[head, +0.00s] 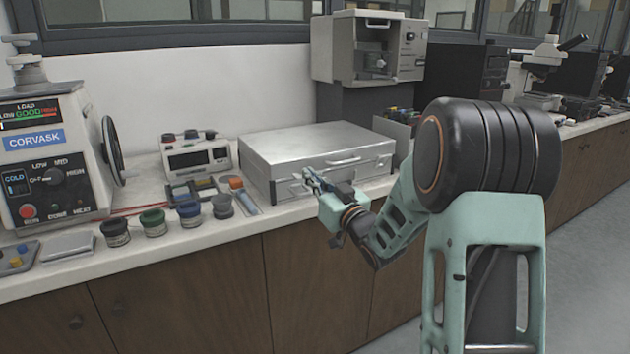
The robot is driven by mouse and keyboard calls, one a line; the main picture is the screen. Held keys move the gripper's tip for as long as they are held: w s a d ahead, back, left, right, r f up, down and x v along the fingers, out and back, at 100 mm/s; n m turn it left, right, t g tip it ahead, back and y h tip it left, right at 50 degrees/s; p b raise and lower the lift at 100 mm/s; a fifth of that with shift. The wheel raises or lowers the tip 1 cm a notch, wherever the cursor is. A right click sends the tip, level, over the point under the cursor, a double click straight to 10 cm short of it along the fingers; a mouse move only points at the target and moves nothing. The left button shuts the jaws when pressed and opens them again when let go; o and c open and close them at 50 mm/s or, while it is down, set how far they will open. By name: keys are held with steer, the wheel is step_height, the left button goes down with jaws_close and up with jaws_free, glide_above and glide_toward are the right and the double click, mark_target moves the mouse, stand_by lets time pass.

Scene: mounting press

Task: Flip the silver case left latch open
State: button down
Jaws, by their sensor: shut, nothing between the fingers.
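The silver case (312,142) lies flat on the white counter with its lid down. Its handle (342,161) shows on the front face, and a small latch (381,160) shows at the right of the front. My gripper (308,174) is at the left part of the case's front face, with its fingers shut and nothing held. The left latch is at or behind the fingertips and is too small and covered to make out. I cannot tell whether the fingertips touch the case.
Several small jars (152,222) stand on the counter (75,268) to the left, near a small tray (243,200) and a grey meter (194,155). The Corvask machine (45,150) stands far left. A boxy grey machine (368,48) stands behind the case. Brown cabinets (220,300) are below.

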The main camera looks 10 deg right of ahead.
steer(key=s+d+f, duration=0.2)
steer(key=s+f, duration=0.3)
steer(key=f, duration=0.2)
steer(key=shift+s+f, duration=0.2)
steer(key=shift+s, duration=0.1)
